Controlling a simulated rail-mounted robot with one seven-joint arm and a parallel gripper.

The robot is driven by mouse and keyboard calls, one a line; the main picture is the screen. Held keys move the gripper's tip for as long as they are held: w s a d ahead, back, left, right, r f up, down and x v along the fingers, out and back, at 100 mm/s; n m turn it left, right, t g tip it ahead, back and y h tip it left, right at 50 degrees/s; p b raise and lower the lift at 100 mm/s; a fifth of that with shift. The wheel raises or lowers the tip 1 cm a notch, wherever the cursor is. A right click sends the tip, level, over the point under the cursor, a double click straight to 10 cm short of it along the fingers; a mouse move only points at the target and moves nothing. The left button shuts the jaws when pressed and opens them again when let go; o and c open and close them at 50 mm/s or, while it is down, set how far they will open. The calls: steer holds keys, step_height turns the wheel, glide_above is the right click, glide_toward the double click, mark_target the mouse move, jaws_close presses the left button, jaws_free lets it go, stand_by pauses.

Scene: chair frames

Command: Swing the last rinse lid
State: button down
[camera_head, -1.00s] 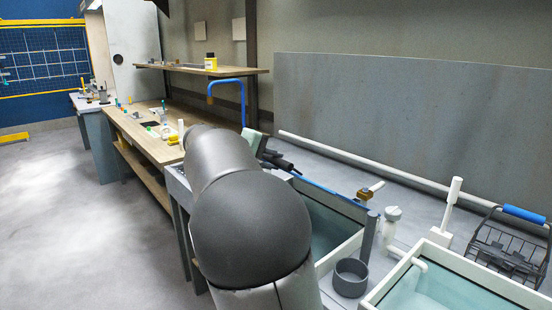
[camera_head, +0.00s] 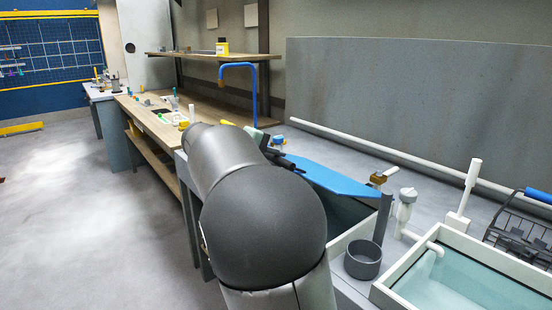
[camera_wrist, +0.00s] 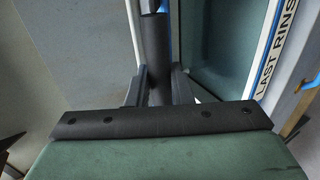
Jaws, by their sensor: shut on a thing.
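The lid (camera_head: 335,181) is a flat blue plate by the grey tank, seen broad and tilted in the head view. My gripper (camera_head: 284,163) is at its far left end, partly hidden behind my arm. In the wrist view my gripper (camera_wrist: 158,88) is shut on a dark round handle (camera_wrist: 155,50). A strip of blue shows at the handle's top. The last rinse label (camera_wrist: 279,45) is on a white rim at the right, beside a teal surface (camera_wrist: 222,40). My arm hides part of the tank in the head view.
A dark grey cup (camera_head: 363,260), a white-capped fitting (camera_head: 405,205) and a brass fitting (camera_head: 378,178) stand near the lid's right end. A white-rimmed water tank (camera_head: 470,282) is at lower right, with a black wire basket (camera_head: 520,235) behind. A blue pipe (camera_head: 256,95) rises beyond my gripper.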

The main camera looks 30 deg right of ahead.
step_height(320, 180, down, 6)
steer(key=a+b, duration=0.2)
steer(key=b, duration=0.2)
steer(key=shift+a, duration=0.25)
steer(key=shift+s+f, duration=0.1)
step_height(320, 180, down, 7)
steer(key=a+b, duration=0.1)
steer(key=b, duration=0.5)
steer(key=shift+f, duration=0.2)
steer(key=c, duration=1.2)
jaws_free()
steer(key=shift+r+p, duration=0.3)
steer(key=shift+r, duration=0.05)
